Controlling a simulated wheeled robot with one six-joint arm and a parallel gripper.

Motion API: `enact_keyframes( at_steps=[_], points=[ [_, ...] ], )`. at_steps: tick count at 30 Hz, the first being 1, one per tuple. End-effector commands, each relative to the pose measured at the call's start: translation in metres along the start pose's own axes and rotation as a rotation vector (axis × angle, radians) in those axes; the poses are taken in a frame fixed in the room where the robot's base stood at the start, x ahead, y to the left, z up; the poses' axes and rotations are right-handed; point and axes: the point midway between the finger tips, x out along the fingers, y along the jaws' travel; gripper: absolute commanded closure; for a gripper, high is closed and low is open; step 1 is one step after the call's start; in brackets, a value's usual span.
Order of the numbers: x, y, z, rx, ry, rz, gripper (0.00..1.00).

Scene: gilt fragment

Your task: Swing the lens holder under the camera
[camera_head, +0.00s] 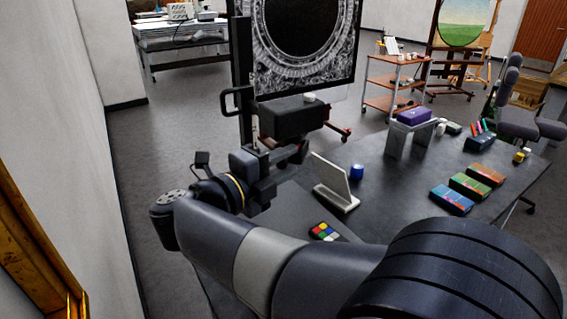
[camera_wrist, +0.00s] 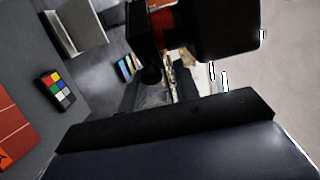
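A black box-shaped camera body (camera_head: 292,118) sits on a dark upright stand in front of the large screen. It appears as a large black block (camera_wrist: 228,32) at the top of the wrist view. A smaller dark part (camera_wrist: 147,50), possibly the lens holder, hangs left of that block. In the head view, dark fittings (camera_head: 292,153) lie just below the camera body, but I cannot tell the holder apart there. My gripper (camera_head: 262,182) is beside the stand, close to these fittings. Its fingers are not distinct, and I cannot tell whether it touches or grips anything.
The screen (camera_head: 305,45) stands behind the camera. A wall (camera_head: 60,130) is at left, with open floor before it.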

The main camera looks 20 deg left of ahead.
Motion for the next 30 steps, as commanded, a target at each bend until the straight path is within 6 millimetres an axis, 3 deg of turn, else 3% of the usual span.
enact_keyframes(
  at_steps=[12, 24, 30],
  points=[
    [-0.004, 0.001, 0.003, 0.002, -0.008, -0.001, 0.62],
    [-0.082, 0.0, -0.001, 0.003, -0.007, -0.003, 0.62],
    [-0.107, -0.001, -0.003, 0.004, -0.003, -0.004, 0.62]
  ],
)
